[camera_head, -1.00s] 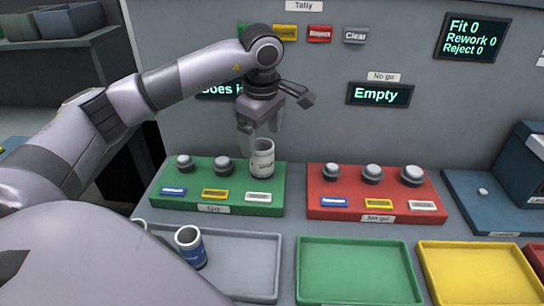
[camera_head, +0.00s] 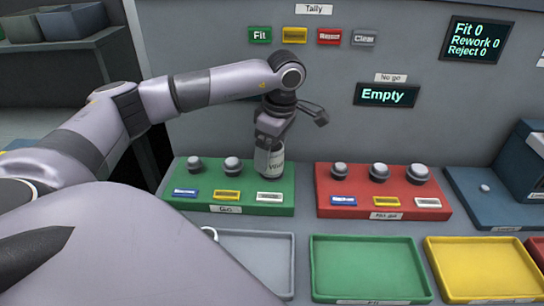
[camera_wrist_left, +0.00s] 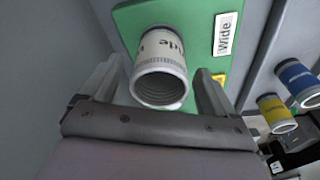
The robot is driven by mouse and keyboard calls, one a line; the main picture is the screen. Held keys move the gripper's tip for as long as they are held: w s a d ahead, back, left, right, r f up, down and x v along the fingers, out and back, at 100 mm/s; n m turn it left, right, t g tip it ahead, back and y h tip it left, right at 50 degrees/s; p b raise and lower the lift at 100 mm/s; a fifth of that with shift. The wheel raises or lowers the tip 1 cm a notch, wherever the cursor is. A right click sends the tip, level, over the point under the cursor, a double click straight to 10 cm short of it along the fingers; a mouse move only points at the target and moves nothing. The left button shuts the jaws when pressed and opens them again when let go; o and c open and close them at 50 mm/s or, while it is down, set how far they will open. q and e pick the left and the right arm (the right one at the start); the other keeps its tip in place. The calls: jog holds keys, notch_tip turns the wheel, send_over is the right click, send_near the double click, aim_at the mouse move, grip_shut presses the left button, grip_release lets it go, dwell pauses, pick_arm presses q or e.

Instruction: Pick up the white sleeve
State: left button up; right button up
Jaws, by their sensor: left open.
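The white sleeve (camera_head: 270,164) stands upright on the right-hand spot of the green "Go" block (camera_head: 229,201). It has dark print on it and shows open-ended in the left wrist view (camera_wrist_left: 159,66). My left gripper (camera_head: 271,140) is over the sleeve from above, jaws open. In the left wrist view the two fingers (camera_wrist_left: 158,92) stand on either side of the sleeve, with a gap visible at each side. The sleeve's upper part is hidden by the gripper in the head view. My right gripper is not in view.
The red "No go" block (camera_head: 382,203) with several grey pegs stands to the right. Grey, green (camera_head: 368,262) and yellow (camera_head: 480,262) trays lie in front. A blue sleeve (camera_wrist_left: 299,80) and a yellow sleeve (camera_wrist_left: 276,112) show in the wrist view. The panel wall rises close behind.

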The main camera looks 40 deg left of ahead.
pick_arm(q)
jog(key=shift+a+f, duration=0.15)
jog(key=shift+f, duration=0.7)
jog(key=c, duration=1.6)
jog(key=shift+o, duration=0.2)
jog(key=shift+r, duration=0.1)
notch_tip(320, 180, up, 20)
jog(key=p, duration=0.3)
jog(key=shift+r+p, duration=0.3)
jog(key=shift+r, duration=1.9)
